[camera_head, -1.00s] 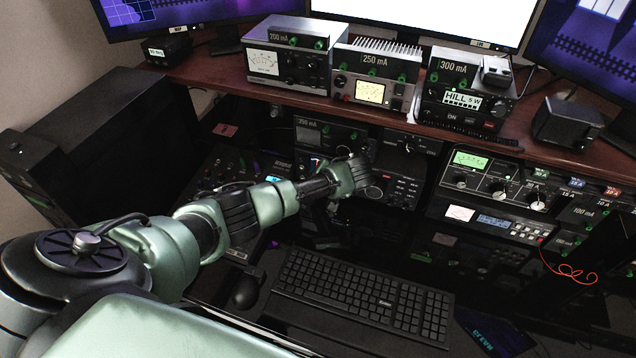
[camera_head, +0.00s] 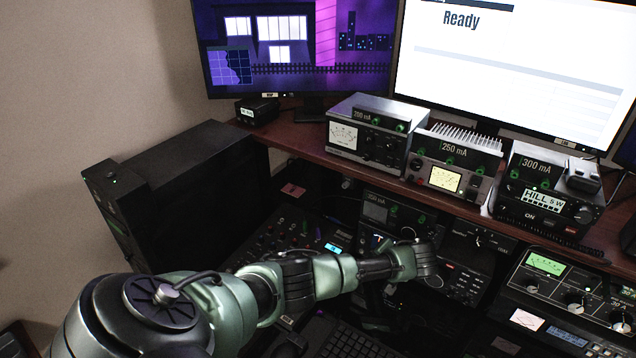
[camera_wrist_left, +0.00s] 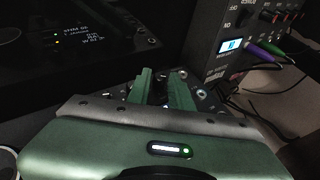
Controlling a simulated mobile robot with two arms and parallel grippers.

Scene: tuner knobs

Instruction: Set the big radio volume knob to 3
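Several radio units with knobs are in the head view, and I cannot tell which one is the big radio. A black radio panel (camera_head: 388,212) stands under the shelf, beside my left forearm's end. A unit with a green meter (camera_head: 545,263) and large pale-marked knobs (camera_head: 574,301) stands at the lower right. No knob setting is readable. My left arm reaches across from the left to the dark panels. In the left wrist view my left gripper (camera_wrist_left: 162,90) has its two green fingers apart, with nothing seen between them. My right gripper is not in view.
Several meter boxes, such as the 250 mA unit (camera_head: 456,165), stand on the wooden shelf (camera_head: 300,133). A black case (camera_head: 195,190) stands at the left. A keyboard (camera_head: 350,342) lies below my arm. In the wrist view, cables (camera_wrist_left: 262,60) run from a panel at the right.

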